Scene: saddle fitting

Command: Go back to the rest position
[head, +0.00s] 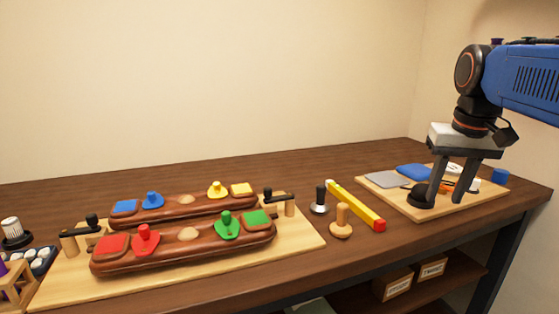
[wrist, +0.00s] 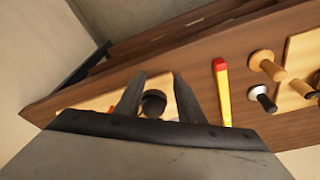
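My gripper (head: 446,197) points down over the wooden board (head: 478,203) at the right end of the bench. Its two fingers are apart, with a clear gap between them. A black round-topped tool (head: 421,195) stands on the board beside the left finger. In the wrist view, a dark round knob (wrist: 153,103) shows between the open fingers (wrist: 159,76), with space on both sides. I see nothing gripped.
Two brown saddle forms (head: 185,247) with coloured pieces stand on a pale board at left. The space above the bench is clear.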

